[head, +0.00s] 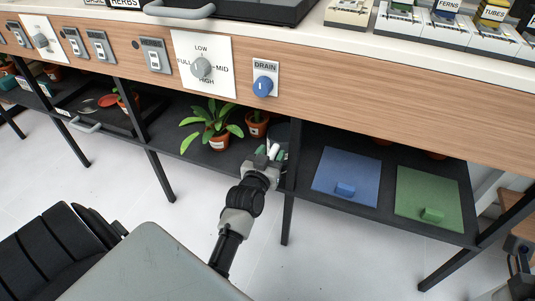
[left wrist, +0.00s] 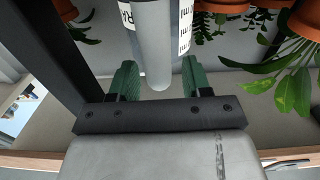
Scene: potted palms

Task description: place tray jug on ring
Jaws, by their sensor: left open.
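My left gripper (head: 270,152) is open at the lower shelf, just right of a leafy potted plant. In the left wrist view its green fingers (left wrist: 158,80) stand on either side of a smooth grey cylinder (left wrist: 156,40) with white labels, with gaps showing beside it. The cylinder may be part of the jug; its far end is cut off by the frame. In the head view the gripper covers most of what is there. I cannot clearly make out the ring. What seems to be my right gripper (head: 518,246) is at the right edge, cut off, its fingers unclear.
A leafy plant in an orange pot (head: 218,139) stands left of my left gripper. A dark shelf post is close on its right. A blue panel (head: 347,173) and a green panel (head: 428,195) lie on the right shelf. A handled tray (head: 88,126) sits left.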

